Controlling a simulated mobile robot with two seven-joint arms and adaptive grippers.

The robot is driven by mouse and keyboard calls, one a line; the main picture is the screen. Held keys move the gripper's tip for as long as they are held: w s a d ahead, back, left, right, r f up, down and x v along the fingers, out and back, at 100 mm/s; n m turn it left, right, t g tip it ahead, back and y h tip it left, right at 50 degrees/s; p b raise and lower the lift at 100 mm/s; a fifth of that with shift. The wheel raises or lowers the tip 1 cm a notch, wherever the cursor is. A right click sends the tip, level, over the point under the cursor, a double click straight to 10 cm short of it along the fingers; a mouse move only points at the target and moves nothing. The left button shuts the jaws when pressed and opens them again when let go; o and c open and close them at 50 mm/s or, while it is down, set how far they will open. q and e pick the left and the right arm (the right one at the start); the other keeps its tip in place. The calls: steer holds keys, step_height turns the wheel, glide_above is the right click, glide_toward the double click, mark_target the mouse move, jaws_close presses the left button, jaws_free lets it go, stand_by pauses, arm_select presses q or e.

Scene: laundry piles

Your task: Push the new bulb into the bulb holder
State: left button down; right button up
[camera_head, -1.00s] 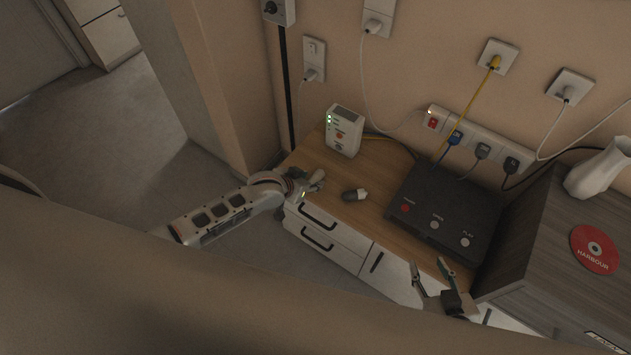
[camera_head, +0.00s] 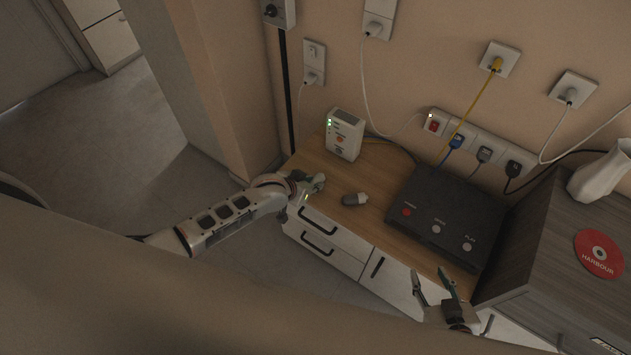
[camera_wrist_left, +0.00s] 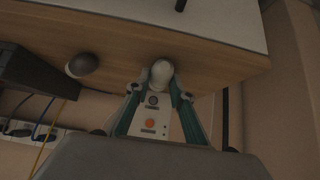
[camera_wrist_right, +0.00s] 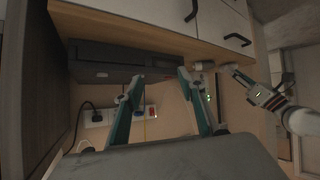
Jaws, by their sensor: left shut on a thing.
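My left gripper (camera_head: 314,184) is shut on a white rounded bulb (camera_wrist_left: 161,70) at the left end of the wooden top (camera_head: 330,178). The bulb shows between the fingertips in the left wrist view; its far end is hidden. A grey and white bulb-like piece (camera_head: 355,199) lies on the wooden top just right of that gripper, apart from it. It shows dark and domed in the left wrist view (camera_wrist_left: 83,64); I cannot tell whether it is a loose bulb or a holder. My right gripper (camera_head: 432,282) is open and empty in front of the drawers' right end.
A white box with green lights (camera_head: 344,134) stands behind the left gripper. A black box with buttons (camera_head: 450,212) fills the right of the wooden top. A power strip (camera_head: 480,145) with cables is on the wall. A grey cabinet (camera_head: 555,235) bears a white vase (camera_head: 600,172).

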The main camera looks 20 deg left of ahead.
mark_target(319, 176)
arm_select(q)
steer(key=shift+r+p, duration=1.7)
steer(key=shift+p, duration=0.05)
steer(key=shift+r+p, duration=0.3)
steer(key=shift+p, duration=0.05)
steer(key=shift+r+p, duration=0.55)
steer(key=shift+p, duration=0.15)
steer(key=shift+r, duration=0.95)
arm_select(e)
steer(key=shift+h, duration=0.4)
steer(key=shift+s+d+r, duration=0.25)
steer(key=shift+d+r, duration=0.35)
steer(key=shift+r, duration=0.25)
steer(key=shift+s+d+r, duration=0.2)
steer(key=shift+d+r, duration=0.35)
steer(key=shift+r, duration=0.25)
arm_select(q)
steer(key=shift+r, duration=0.1)
